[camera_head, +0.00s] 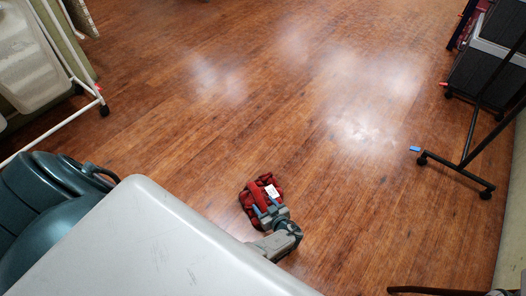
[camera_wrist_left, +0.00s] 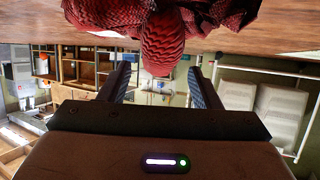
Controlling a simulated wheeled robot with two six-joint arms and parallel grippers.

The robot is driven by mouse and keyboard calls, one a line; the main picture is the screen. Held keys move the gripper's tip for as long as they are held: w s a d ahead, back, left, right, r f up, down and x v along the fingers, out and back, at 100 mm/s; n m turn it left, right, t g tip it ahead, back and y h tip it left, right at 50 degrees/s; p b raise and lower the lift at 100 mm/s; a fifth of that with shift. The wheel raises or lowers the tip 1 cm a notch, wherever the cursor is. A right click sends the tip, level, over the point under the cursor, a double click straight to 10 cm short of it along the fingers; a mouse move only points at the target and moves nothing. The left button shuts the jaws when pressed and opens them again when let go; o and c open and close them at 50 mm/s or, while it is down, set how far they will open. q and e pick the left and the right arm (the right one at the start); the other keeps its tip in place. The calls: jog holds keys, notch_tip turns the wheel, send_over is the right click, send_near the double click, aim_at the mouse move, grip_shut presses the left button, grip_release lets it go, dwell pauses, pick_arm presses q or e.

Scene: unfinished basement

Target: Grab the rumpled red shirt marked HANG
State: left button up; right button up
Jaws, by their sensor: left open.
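The rumpled red shirt (camera_head: 249,197) lies in a small heap on the wooden floor, with a white label (camera_head: 271,191) on top; its lettering is too small to read. My left gripper (camera_head: 265,207) is at the shirt's near side, its bluish fingers apart. In the left wrist view the picture is upside down, and the red shirt (camera_wrist_left: 110,14) hangs from the top. A bunched red fold (camera_wrist_left: 166,48) reaches toward the gap between the open fingers (camera_wrist_left: 161,68). I cannot tell whether they touch it. My right gripper is not in view.
A pale grey surface (camera_head: 150,250) fills the lower left, beside a dark teal container (camera_head: 55,195). A white-framed rack (camera_head: 75,115) stands at the upper left, and a black wheeled rack (camera_head: 465,160) at the right. The floor around the shirt is clear.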

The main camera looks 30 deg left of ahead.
aim_at(260, 198)
pick_arm(q)
jog(key=b+x, duration=0.1)
jog(key=x, duration=0.3)
jog(key=shift+w+f, duration=0.2)
jog(key=shift+w, duration=0.05)
jog(key=shift+w+a+f, duration=0.1)
jog(key=shift+w+a, duration=0.05)
jog(key=shift+a, duration=0.15)
jog(key=c, duration=1.2)
jog(key=shift+c, duration=0.2)
